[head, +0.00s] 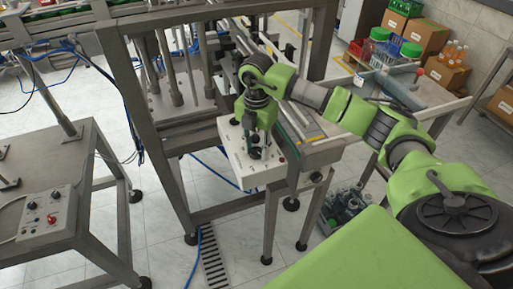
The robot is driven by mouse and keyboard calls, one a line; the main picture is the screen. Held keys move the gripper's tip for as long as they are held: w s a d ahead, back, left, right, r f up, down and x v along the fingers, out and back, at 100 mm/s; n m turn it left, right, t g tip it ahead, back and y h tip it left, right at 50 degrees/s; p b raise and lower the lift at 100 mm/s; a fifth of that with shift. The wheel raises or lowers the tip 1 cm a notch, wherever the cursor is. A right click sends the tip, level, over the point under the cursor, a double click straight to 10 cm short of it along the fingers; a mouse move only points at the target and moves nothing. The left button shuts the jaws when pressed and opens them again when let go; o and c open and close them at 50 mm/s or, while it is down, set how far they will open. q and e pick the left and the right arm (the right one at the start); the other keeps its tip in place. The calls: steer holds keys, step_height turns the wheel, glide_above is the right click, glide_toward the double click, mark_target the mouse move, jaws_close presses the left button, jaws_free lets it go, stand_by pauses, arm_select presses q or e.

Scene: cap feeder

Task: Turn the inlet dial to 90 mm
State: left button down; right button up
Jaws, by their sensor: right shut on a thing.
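A white control box (237,166) hangs on the metal frame in the middle of the head view. My right gripper (255,153) points down at its top face and is shut on a small dark knob there, which I take for the inlet dial. The gripper's fingers hide most of the dial. Its scale and any reading are too small to make out. My left gripper is not in view.
A grey table (60,205) with another control box (47,212) with knobs stands at the left. A metal tray table (425,95) is at the right. Cardboard boxes (437,33) and bottles stand behind. A floor drain (212,255) lies in open tiled floor.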

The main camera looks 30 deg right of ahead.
mark_target(256, 150)
stand_by(0.4)
steer(key=o, duration=1.1)
step_height(256, 150, up, 12)
steer(key=shift+r, duration=0.1)
